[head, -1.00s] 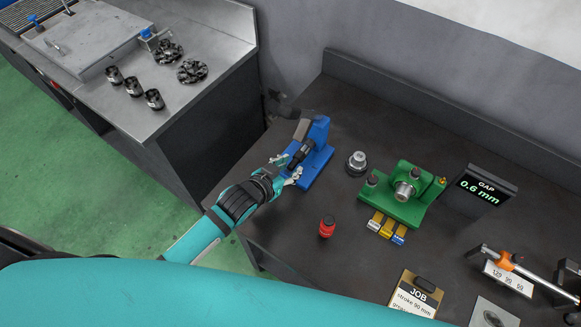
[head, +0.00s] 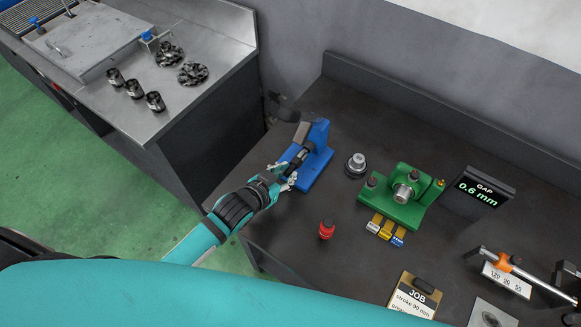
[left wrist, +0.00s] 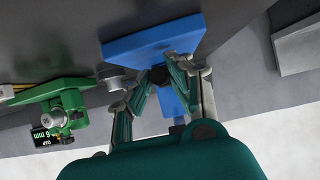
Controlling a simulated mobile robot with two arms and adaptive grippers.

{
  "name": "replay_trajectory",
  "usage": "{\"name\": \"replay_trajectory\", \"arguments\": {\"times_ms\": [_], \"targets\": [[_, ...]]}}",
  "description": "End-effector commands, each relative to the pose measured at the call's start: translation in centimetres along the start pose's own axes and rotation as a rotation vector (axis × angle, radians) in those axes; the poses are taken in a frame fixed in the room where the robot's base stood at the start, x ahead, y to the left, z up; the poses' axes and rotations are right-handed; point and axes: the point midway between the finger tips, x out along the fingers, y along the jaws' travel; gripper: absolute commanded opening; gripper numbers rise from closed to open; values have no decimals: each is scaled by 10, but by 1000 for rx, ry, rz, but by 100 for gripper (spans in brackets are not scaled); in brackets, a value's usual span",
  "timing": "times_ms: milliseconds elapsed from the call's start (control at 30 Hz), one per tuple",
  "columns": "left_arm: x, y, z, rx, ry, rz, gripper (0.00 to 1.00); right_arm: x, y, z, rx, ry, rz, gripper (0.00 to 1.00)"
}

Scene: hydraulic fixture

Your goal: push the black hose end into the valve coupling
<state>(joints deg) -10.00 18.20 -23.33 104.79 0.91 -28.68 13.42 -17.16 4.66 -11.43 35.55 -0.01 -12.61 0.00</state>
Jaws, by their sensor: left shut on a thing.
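My left gripper (head: 283,178) is at the lower left side of the blue stand (head: 316,165). A black cylindrical piece (head: 300,157), which looks like the hose end, lies between its fingertips and the stand. In the left wrist view, the fingers (left wrist: 157,80) close on a dark piece (left wrist: 158,73) in front of the blue stand (left wrist: 150,42). Whether the piece still touches the stand is unclear. A green block (head: 380,210) with a round silver fitting (head: 403,192), perhaps the valve coupling, stands to the right. My right gripper is out of view.
A loose round metal part (head: 355,164) stands between the blue stand and the green block.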

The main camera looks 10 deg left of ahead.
Motion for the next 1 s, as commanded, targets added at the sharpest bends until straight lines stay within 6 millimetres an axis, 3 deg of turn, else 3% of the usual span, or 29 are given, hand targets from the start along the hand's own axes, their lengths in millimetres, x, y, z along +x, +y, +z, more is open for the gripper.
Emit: {"name": "replay_trajectory", "arguments": {"times_ms": [600, 1000], "targets": [[-28, 0, 14, 0, 2, 0, 0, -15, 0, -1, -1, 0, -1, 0], [-31, 0, 16, 0, 3, 0, 0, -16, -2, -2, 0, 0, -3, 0]]}}
